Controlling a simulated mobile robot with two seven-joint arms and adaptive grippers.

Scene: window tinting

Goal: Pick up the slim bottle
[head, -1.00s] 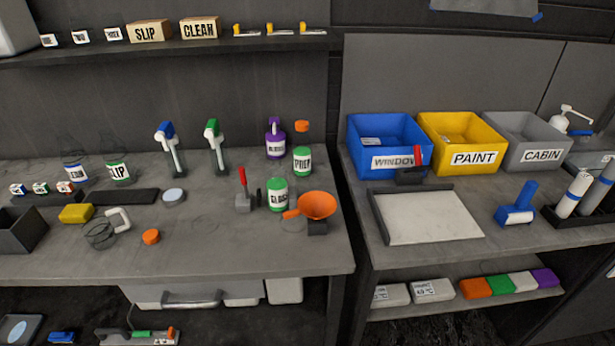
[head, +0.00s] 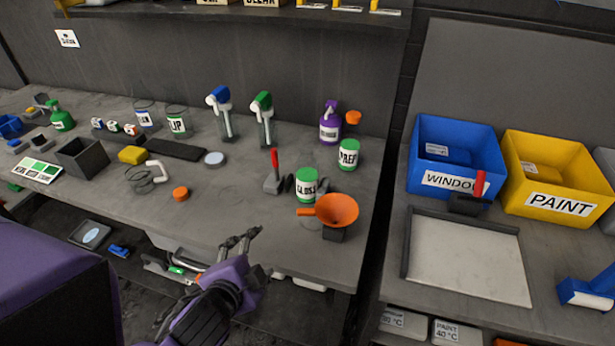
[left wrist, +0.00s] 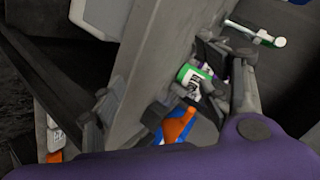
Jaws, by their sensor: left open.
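The bench holds several bottles, and none is clearly marked as the slim one. Two clear, narrow sprayers stand at the back, one with a blue head (head: 221,114) and one with a green head (head: 265,118). A purple bottle (head: 330,124) and a green-capped white PREP bottle (head: 348,154) stand to their right. Another green-capped labelled bottle (head: 306,186) stands nearer, beside the orange funnel (head: 333,211). My left gripper (head: 241,238) is open and empty at the bench's front edge, apart from all bottles. The left wrist view shows a green-capped bottle (left wrist: 194,78). My right gripper is out of view.
A red-handled tool (head: 275,176) stands left of the nearer bottle. Blue (head: 470,150) and yellow (head: 560,165) bins stand on the right bench, behind a shallow tray (head: 466,257). A shelf overhangs the back.

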